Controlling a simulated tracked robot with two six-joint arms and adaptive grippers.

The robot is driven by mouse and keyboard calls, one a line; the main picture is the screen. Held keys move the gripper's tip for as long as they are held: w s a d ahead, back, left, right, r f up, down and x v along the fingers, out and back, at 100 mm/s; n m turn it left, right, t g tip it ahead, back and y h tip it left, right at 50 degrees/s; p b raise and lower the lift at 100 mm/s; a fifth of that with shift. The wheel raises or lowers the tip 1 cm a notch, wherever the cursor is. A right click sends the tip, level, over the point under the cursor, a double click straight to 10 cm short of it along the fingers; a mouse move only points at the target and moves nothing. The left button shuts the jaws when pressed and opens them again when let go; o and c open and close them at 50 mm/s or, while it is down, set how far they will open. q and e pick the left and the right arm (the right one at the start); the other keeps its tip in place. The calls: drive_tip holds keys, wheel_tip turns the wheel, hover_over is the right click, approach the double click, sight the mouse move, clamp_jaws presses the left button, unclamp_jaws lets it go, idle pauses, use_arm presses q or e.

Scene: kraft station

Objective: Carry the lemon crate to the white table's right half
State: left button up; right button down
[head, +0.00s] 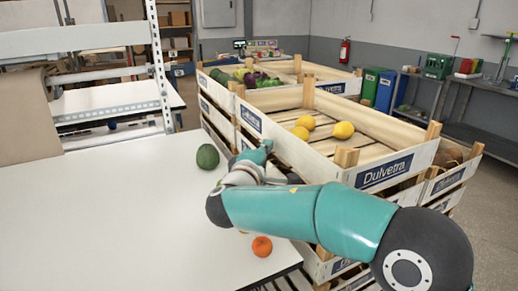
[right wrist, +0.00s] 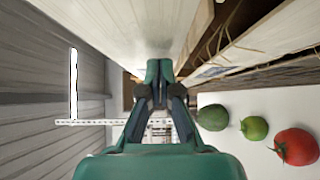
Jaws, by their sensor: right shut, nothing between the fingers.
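The lemon crate (head: 418,158) is a pale wooden crate with a blue "Dulvetra" label, on top of the stack right of the white table (head: 90,215). It holds three yellow lemons (head: 343,130). My right arm reaches across in front of the stack. My right gripper (head: 266,147) is beside the crate's left long side, shut and empty; whether it touches the crate I cannot tell. In the right wrist view its fingertips (right wrist: 160,68) are together beside pale boards. My left gripper is not in view.
A dark green round fruit (head: 207,156) and an orange-red one (head: 262,246) lie near the table's right edge. A green fruit (right wrist: 254,129) shows in the right wrist view. A crate of vegetables (head: 212,90) stands behind. The table's left and middle are clear.

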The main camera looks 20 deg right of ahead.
sight(283, 150)
drive_tip(key=shift+d, duration=0.2)
drive_tip(key=d+b, duration=0.4)
drive_tip(key=d, duration=0.1)
drive_tip(key=shift+w+d+f+b, duration=0.1)
drive_tip(key=shift+w+f+b, duration=0.15)
drive_tip(key=shift+b, duration=0.15)
drive_tip(key=shift+d+r, duration=0.2)
drive_tip(key=shift+d, duration=0.1)
drive_tip(key=shift+a, duration=0.1)
